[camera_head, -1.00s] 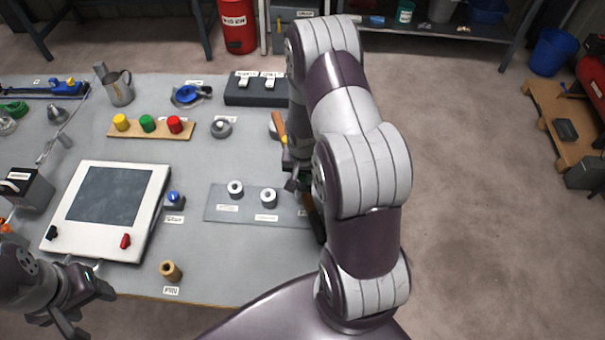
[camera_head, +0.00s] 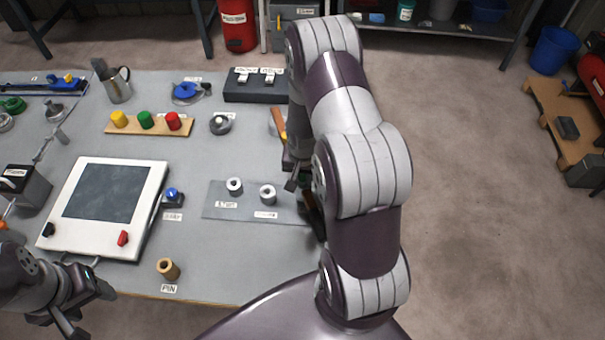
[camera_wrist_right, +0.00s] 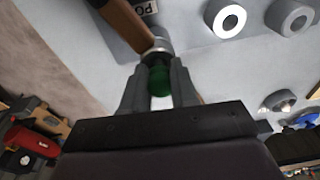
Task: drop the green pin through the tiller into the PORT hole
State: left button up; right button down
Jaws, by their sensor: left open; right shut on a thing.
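In the right wrist view my right gripper (camera_wrist_right: 160,84) is shut on the green pin (camera_wrist_right: 159,78). The pin is at the metal collar on the end of the brown tiller (camera_wrist_right: 122,22); I cannot tell how far it is in. A partly covered label starting "PO" (camera_wrist_right: 147,7) lies beside the collar. Any hole under the collar is hidden. In the head view my right arm covers most of this place, on the right of the grey plate (camera_head: 222,209). My left gripper (camera_head: 90,308) is open and empty at the table's front left.
Two pale ringed bosses (camera_head: 234,186) (camera_head: 267,194) stand on the plate left of my right gripper. A wooden holder (camera_head: 168,268) labelled PIN stands at the front. A white panel (camera_head: 105,205) lies left, a coloured-knob board (camera_head: 150,128) behind. The front middle is clear.

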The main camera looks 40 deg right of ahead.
jog(key=shift+f+b, duration=0.3)
dwell(0.4)
jog(key=shift+c, duration=2)
grip_release()
notch_tip(320, 180, up, 8)
jog(key=p, duration=0.7)
jog(key=shift+r, duration=0.1)
